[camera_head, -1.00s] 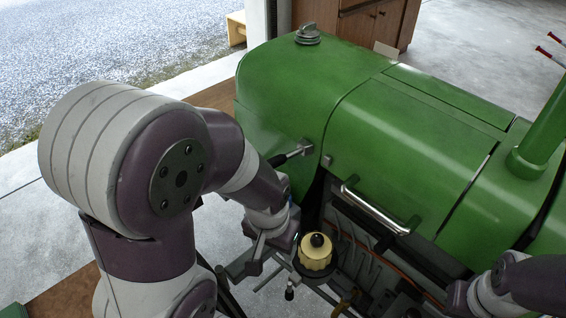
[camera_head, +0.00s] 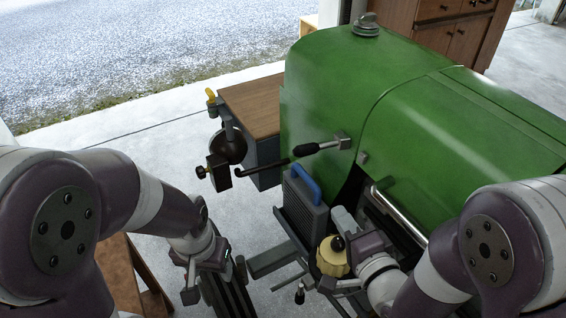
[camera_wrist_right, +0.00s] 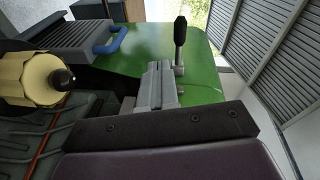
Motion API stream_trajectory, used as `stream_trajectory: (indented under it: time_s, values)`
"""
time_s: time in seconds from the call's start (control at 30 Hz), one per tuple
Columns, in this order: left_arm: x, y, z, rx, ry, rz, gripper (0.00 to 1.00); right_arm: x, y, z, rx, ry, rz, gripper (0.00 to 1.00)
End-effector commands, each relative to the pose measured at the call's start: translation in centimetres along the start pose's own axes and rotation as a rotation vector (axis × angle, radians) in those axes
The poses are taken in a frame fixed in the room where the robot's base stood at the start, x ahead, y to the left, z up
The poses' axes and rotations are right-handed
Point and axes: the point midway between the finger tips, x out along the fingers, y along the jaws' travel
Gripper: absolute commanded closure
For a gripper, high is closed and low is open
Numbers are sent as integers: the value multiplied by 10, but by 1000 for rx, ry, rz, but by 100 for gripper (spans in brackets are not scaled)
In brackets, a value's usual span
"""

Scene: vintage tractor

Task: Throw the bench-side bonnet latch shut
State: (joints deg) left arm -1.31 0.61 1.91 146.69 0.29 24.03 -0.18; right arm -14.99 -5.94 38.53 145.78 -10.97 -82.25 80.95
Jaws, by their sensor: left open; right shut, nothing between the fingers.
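The bonnet latch (camera_head: 325,146) is on the side of the green bonnet (camera_head: 390,70). Its metal lever and black grip stick out left from a small bracket in the head view. In the right wrist view the latch (camera_wrist_right: 180,42) stands upright in the picture, just beyond my fingers. My right gripper (camera_head: 343,218) is shut and empty, below the latch and apart from it; its fingers also show in the right wrist view (camera_wrist_right: 155,82). My left gripper (camera_head: 208,280) is open and empty, low at the left, well away from the latch.
A grey finned block with a blue handle (camera_head: 306,184) stands under the latch. A wooden bench (camera_head: 252,105) with a vise (camera_head: 228,147) is left of the bonnet. A chrome rail (camera_head: 400,212) runs along the bonnet's lower edge.

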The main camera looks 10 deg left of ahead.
Motion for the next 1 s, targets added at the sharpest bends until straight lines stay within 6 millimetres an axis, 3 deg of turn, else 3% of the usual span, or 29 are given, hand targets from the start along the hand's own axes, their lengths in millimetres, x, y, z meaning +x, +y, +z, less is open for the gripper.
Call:
stream_trajectory:
  time_s: [0.1,0.27,0.7,1.0]
  values:
    - [0,0,0,0,0,0,41,0,-22,-3,134,7,-106,100]
    - [-5,0,-1,0,0,0,41,13,-26,-4,167,5,-109,100]
    - [-30,0,-4,0,0,0,41,104,-37,-6,164,7,-107,100]
    - [-39,0,-5,0,0,0,41,137,-38,-6,163,6,-107,100]
